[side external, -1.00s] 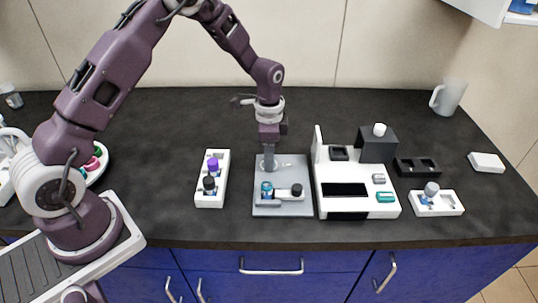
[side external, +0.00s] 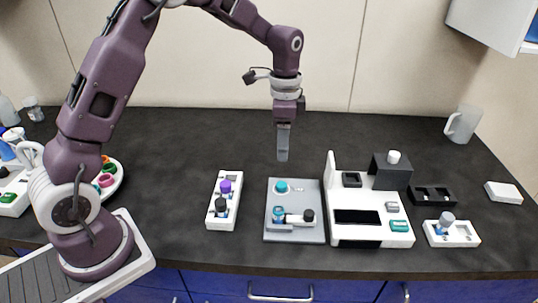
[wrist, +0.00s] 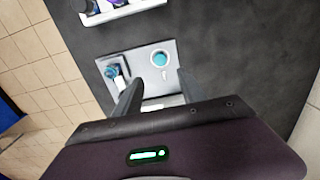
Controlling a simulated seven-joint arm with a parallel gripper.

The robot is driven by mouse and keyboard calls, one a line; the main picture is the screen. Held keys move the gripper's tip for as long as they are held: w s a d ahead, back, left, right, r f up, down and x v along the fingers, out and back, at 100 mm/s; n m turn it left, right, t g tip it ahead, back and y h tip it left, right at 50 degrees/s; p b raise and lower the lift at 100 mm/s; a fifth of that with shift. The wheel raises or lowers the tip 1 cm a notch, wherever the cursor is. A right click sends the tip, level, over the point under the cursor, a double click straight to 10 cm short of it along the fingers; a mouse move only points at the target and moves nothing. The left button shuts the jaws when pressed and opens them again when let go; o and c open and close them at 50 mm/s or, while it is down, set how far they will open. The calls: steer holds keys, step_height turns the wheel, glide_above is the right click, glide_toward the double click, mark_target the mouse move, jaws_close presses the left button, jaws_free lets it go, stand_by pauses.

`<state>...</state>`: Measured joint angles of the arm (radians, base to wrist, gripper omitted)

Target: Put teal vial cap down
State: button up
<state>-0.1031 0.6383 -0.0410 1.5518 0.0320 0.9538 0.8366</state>
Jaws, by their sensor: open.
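The teal vial cap (side external: 282,187) rests on the back part of the grey square tray (side external: 313,236). In the wrist view the cap (wrist: 160,58) sits in a pale round spot on the tray (wrist: 170,44), ahead of my fingertips. My gripper (side external: 283,158) is open and empty, pointing down above the cap and clear of it. In the wrist view my gripper (wrist: 160,77) has its two fingers spread apart. A vial with a blue top (side external: 279,213) stands at the front left of the tray, beside a black-capped piece (side external: 307,216).
A white rack (side external: 213,222) with purple-capped and black-capped vials stands left of the tray. A white instrument (side external: 370,237) stands close on its right. Farther right are a black block (side external: 391,172), a dark two-well holder (side external: 433,196) and a small white rack (side external: 464,236). The counter behind the tray is clear.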

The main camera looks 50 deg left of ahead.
steer(key=s+d+r+n+t, duration=0.25)
steer(key=s+r+n, duration=0.25)
steer(key=s+r, duration=1.05)
steer(key=s+f+n+t, duration=0.1)
steer(key=s+n+t, duration=0.2)
steer(key=s, duration=1)
steer(key=shift+s+d+f+n, duration=0.25)
steer(key=shift+s+d+n, duration=0.05)
steer(key=shift+d+n, duration=0.2)
